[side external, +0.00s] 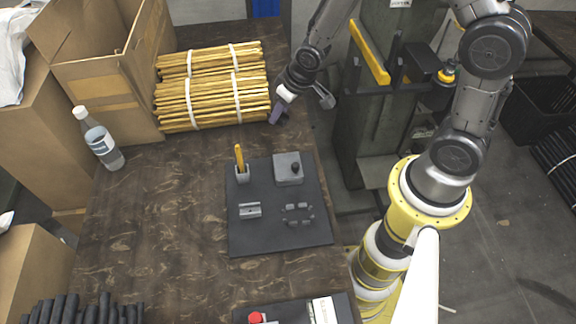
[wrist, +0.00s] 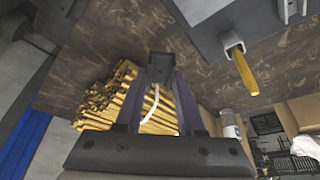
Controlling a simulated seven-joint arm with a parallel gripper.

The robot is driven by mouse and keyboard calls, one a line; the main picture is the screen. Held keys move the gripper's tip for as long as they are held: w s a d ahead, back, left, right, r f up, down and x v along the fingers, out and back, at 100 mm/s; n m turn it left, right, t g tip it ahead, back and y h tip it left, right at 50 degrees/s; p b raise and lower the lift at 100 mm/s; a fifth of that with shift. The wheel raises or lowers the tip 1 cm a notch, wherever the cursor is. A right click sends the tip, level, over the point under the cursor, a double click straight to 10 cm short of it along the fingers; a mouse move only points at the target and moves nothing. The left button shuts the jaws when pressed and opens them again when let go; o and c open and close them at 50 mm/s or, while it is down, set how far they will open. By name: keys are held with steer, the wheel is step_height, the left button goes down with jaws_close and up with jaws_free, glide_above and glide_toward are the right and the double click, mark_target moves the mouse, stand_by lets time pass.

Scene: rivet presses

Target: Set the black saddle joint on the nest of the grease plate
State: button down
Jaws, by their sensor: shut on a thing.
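The black saddle joint (wrist: 160,68) is a small dark block between my fingertips in the wrist view. My gripper (wrist: 160,82) is shut on it. In the side view my gripper (side external: 277,115) is in the air by the right end of the yellow stick bundles, beyond the plate's far edge. The joint is too small and dark there to make out clearly. The dark grease plate (side external: 265,240) lies flat on the table. It bears a ring of small grey blocks (side external: 298,213) and a grooved grey block (side external: 249,210); I cannot tell for certain which is the nest.
Banded yellow bundles (side external: 212,98), a bottle (side external: 100,140) and a carton (side external: 95,90) stand behind and left. Left table area (side external: 160,230) is clear.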

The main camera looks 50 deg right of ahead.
mark_target(296, 216)
steer(key=shift+w+a, duration=0.1)
steer(key=shift+w, duration=0.05)
steer(key=shift+s+a+f+n, duration=0.1)
steer(key=shift+s+n, duration=0.1)
steer(key=shift+n, duration=0.1)
steer(key=s+a+n, duration=0.1)
steer(key=s+a, duration=0.1)
steer(key=s+a+f+n+y, duration=0.1)
steer(key=s+a+n, duration=0.1)
steer(key=s+a, duration=0.1)
steer(key=s+a+f+n+y, duration=0.1)
steer(key=s+a, duration=0.1)
steer(key=s, duration=0.1)
steer(key=shift+a+f+n, duration=0.2)
steer(key=shift+a+n, duration=0.1)
steer(key=s+a+f+n+g+y, duration=0.1)
steer(key=s+a+n, duration=0.3)
steer(key=s+a, duration=0.3)
steer(key=f, duration=0.2)
steer(key=s+f, duration=0.1)
steer(key=f, duration=0.2)
steer(key=d+f, duration=0.1)
steer(key=f, duration=0.1)
steer(key=shift+s+d+f, duration=0.1)
steer(key=shift+s+f, duration=0.05)
steer(key=shift+f, duration=0.4)
steer(key=shift+d, duration=0.1)
